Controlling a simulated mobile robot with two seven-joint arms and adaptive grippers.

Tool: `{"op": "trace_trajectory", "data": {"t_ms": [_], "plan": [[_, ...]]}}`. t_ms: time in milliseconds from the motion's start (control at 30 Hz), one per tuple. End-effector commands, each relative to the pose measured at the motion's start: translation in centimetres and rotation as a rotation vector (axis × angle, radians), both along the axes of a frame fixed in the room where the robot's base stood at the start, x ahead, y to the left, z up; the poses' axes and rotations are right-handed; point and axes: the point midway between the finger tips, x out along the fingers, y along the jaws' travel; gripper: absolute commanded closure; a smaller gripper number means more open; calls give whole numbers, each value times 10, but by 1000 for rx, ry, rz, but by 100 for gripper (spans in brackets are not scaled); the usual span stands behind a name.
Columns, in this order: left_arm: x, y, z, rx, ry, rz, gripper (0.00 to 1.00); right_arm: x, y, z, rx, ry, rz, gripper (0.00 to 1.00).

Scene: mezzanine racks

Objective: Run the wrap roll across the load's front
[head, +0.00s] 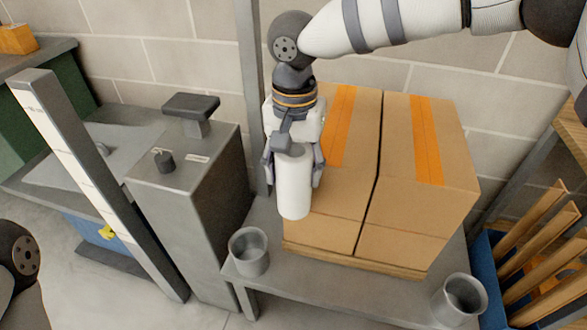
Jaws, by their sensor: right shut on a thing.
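The load is a pair of brown cardboard boxes (405,215) with orange tape strips, side by side on a thin wooden base on a grey bench (330,294). The white wrap roll (294,190) is upright at the left part of the load's front. My right gripper (294,160) comes down from above and is shut on the roll's upper part, a finger on each side. The roll hides part of the left box; I cannot tell whether it touches the box. No wrap film is visible on the boxes. My left gripper is out of view; only part of my left arm shows at the lower left.
Grey metal cups stand at the bench's front left (249,252) and front right (459,299) corners. A grey cabinet (190,200) stands left of the bench. A blue bin (492,265) with wooden slats is at the right. A block wall is behind.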

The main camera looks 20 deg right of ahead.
Motion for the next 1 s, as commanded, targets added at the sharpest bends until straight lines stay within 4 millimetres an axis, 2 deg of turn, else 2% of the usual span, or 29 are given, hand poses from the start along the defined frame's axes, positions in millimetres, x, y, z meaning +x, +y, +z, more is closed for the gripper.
{"op": "trace_trajectory", "data": {"t_ms": [767, 1000], "plan": [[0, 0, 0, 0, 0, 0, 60, 8, -6, 1, 1, -3, -1, 69], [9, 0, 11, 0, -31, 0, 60, -1, -22, 5, -1, -5, -2, 69]]}}
